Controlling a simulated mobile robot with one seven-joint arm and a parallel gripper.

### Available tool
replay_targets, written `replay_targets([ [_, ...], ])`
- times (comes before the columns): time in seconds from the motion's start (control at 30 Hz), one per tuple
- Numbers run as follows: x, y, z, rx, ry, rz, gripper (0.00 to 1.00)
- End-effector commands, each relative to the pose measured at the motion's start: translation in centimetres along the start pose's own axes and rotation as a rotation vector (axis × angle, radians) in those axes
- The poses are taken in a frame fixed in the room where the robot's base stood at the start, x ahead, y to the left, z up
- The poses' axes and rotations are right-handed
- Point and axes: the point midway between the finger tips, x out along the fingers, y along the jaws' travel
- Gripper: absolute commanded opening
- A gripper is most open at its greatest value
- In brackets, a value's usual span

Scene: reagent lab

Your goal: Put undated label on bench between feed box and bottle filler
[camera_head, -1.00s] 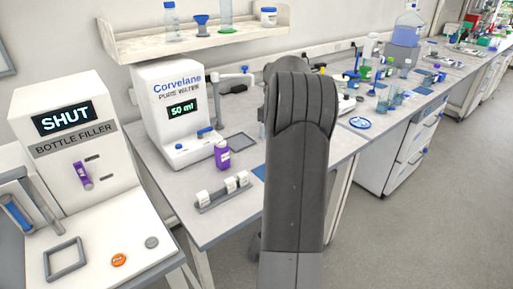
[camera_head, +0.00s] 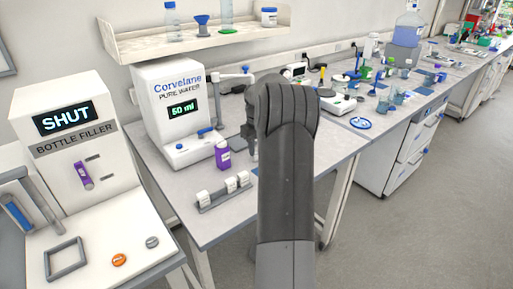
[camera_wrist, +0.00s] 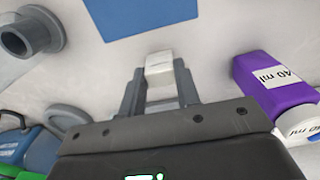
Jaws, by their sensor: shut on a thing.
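In the wrist view, my gripper (camera_wrist: 160,88) is shut on a small white label (camera_wrist: 160,68). The label's visible face looks blank. In the head view, my gripper (camera_head: 250,148) is a dark shape at the left of my arm, just right of the purple bottle (camera_head: 222,155); the label cannot be made out there. The bottle filler (camera_head: 75,140) stands at the left with "SHUT" on its screen. A grey rack (camera_head: 222,197) holding white labels stands on the bench in front of the purple bottle. I cannot identify a feed box.
The water dispenser (camera_head: 172,112) stands behind the purple bottle. That bottle (camera_wrist: 275,85) reads "40 ml" in the wrist view, right of my gripper. A blue mat (camera_wrist: 140,14) lies beyond the label. Grey round parts (camera_wrist: 32,32) are at the left. Glassware crowds the far bench.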

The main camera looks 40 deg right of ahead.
Motion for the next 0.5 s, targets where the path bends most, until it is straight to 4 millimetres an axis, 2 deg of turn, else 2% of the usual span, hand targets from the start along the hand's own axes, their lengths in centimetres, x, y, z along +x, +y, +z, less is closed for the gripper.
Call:
replay_targets([
  [0.13,0.35,-0.02,-0.01,0.0,0.0,0.0,0.09],
  [0.17,0.29,-0.01,-0.02,0.0,0.0,0.0,0.32],
  [0.4,0.28,-0.02,-0.01,0.0,0.0,0.0,0.51],
  [0.5,0.27,-0.02,-0.01,0.0,0.0,0.0,0.51],
])
